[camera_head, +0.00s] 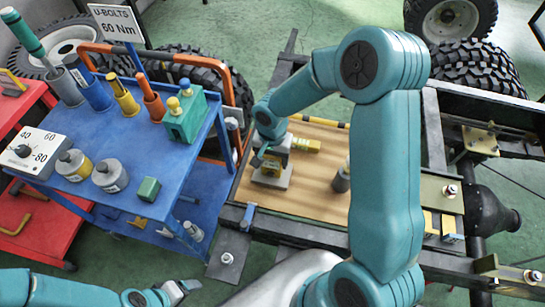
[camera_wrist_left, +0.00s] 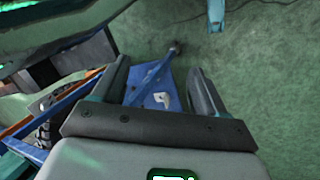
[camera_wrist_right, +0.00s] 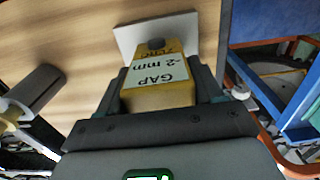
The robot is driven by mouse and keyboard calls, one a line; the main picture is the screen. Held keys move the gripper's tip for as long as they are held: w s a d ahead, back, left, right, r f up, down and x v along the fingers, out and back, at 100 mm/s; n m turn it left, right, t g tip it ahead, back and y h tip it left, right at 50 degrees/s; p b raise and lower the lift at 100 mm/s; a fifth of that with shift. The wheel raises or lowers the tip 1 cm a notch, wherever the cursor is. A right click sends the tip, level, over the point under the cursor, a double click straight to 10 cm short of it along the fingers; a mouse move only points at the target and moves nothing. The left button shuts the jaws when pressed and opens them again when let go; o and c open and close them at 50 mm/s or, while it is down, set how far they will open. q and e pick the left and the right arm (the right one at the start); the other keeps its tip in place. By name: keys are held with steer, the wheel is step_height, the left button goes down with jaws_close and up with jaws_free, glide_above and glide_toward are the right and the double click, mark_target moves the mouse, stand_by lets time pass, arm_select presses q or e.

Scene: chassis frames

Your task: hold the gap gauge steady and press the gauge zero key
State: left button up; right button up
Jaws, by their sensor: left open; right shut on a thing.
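The gap gauge (camera_wrist_right: 160,97) is a yellow block with a white label reading "GAP -2 mm" in the right wrist view. A dark round key (camera_wrist_right: 156,43) sits on its yellow face beyond the label. My right gripper (camera_wrist_right: 168,88) is shut on the gauge's sides. In the head view the gauge (camera_head: 270,168) is at the left of the wooden board, partly hidden by my right gripper (camera_head: 264,150). My left gripper (camera_head: 184,288) is low in the head view, well apart from the gauge. Its fingers are open and empty in the left wrist view (camera_wrist_left: 160,90).
The wooden board (camera_head: 315,192) lies on the dark chassis frame. A grey cylinder (camera_head: 341,178) stands on it, right of the gauge. A blue cart (camera_head: 120,160) at left carries tools, bottles and a dial box (camera_head: 36,152). Green floor (camera_head: 170,22) shows around.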

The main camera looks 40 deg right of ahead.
arm_select(q)
jaws_close()
stand_by(0.3)
stand_by(1.6)
